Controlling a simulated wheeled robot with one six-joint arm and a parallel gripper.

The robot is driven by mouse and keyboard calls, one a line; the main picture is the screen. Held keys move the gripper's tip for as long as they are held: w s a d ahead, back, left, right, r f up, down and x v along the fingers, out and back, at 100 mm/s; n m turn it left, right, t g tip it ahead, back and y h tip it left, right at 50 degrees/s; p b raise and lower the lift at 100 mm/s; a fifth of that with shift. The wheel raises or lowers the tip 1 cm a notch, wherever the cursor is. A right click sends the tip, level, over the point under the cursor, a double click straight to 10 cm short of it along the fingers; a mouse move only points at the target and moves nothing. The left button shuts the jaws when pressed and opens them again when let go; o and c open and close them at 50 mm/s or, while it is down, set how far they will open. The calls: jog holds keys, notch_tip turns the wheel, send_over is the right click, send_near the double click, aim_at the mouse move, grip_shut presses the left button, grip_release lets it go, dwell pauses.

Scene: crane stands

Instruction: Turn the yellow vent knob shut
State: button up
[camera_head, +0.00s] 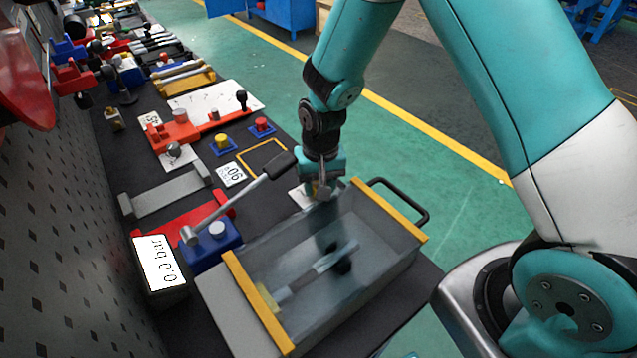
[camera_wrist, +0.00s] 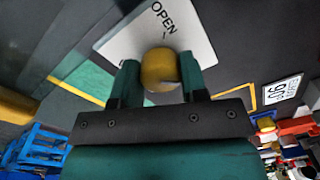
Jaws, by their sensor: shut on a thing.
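The yellow vent knob (camera_wrist: 160,68) sits between the two fingers of my gripper (camera_wrist: 160,76) in the wrist view. The fingers close on it from both sides. Behind it is a white plate (camera_wrist: 196,40) marked "OPEN" with a short tick line beside the knob. In the head view my gripper (camera_head: 322,192) points down at the plate (camera_head: 300,197), just behind the clear box. The knob is hidden there by my gripper.
A clear box (camera_head: 420,237) with yellow edges and a black handle stands close in front of my gripper. A lever with a black grip (camera_head: 279,165) rises to its left. A display (camera_head: 158,262) reads 0.0 bar. Several red, blue and yellow fixtures line the bench behind.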

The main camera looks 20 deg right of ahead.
jog(key=shift+w+m, duration=0.1)
jog(key=shift+m, duration=0.3)
jog(key=o, duration=0.9)
jog(key=shift+r, duration=0.1)
jog(key=r, duration=1.1)
jog(key=r+b, duration=0.1)
jog(key=r, duration=0.5)
jog(key=shift+d+r, duration=0.15)
jog(key=shift+d, duration=0.15)
jog(key=s+a+r+n+y, duration=0.1)
jog(key=s+r+n, duration=0.1)
jog(key=s, duration=0.5)
jog(key=s+a+r+n+y, duration=0.1)
jog(key=s+a+r+n, duration=0.1)
jog(key=s+n, duration=0.2)
jog(key=s+a+r+n+y, duration=0.1)
jog(key=s+a+r+n, duration=0.1)
jog(key=s, duration=0.9)
jog(key=shift+a+r+n+y, duration=0.1)
jog(key=shift+r+n+y, duration=0.25)
jog(key=shift+n, duration=0.55)
